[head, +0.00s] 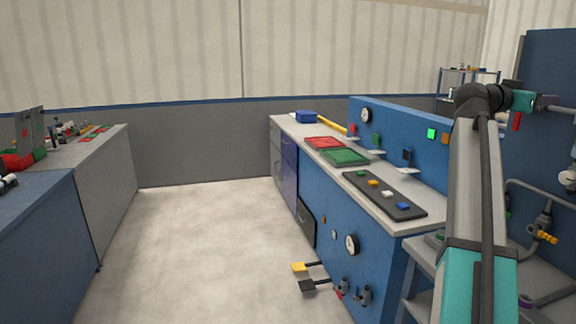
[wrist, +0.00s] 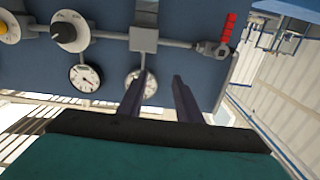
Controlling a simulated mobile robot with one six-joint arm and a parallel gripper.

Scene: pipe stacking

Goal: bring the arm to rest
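My arm stands raised at the right of the head view, bent at a dark elbow joint. Its far end points right, towards the picture's right edge. In the wrist view my gripper (wrist: 163,77) has its two dark fingers apart with nothing between them. Beyond the fingers is a blue panel (wrist: 100,62) with gauges. One gauge (wrist: 140,84) lies partly hidden behind the left finger. No contact with the panel can be seen.
A red-handled valve (wrist: 226,30) sits at the panel's right side in the wrist view. In the head view, a blue workbench (head: 345,240) with trays and switches runs left of my arm. A counter (head: 75,155) stands far left; the floor (head: 200,240) between is clear.

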